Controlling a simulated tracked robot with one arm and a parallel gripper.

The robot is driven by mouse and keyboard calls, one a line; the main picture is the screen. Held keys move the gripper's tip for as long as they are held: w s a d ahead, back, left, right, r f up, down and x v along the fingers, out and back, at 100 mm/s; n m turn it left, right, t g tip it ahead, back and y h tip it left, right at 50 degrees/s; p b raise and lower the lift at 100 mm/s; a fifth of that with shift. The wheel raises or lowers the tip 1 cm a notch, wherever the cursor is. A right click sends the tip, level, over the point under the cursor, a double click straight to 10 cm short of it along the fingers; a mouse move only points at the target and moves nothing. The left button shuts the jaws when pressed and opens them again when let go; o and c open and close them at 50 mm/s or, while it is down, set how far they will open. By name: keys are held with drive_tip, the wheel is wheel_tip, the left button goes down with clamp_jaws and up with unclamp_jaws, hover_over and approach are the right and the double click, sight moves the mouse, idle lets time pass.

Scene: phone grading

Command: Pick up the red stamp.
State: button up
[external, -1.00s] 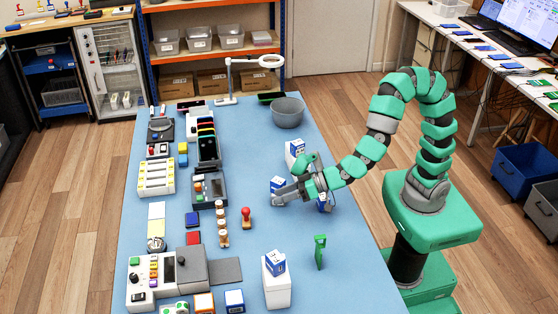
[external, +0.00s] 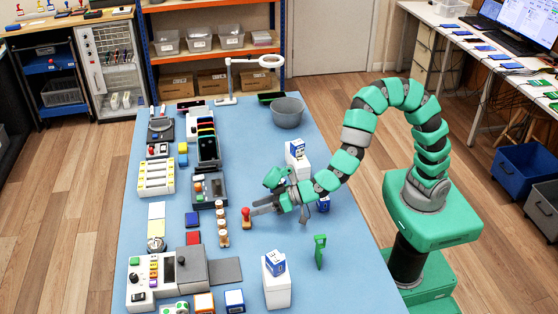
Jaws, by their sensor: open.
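The red stamp (external: 246,214) stands upright on the blue table, just right of a row of wooden-handled stamps (external: 221,222).
A green upright tool (external: 320,251) and a white box with a blue-and-white carton (external: 276,279) stand in front of my arm. More cartons (external: 297,157) stand behind it. A grey bowl (external: 288,112) is at the back. Devices line the left side (external: 208,190).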

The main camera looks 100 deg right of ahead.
sight(245, 212)
drive_tip(key=shift+b+x, duration=0.95)
drive_tip(key=shift+x, duration=1.7)
drive_tip(key=shift+s+f, duration=0.1)
drive_tip(key=shift+f, duration=0.1)
drive_tip(key=c, duration=1)
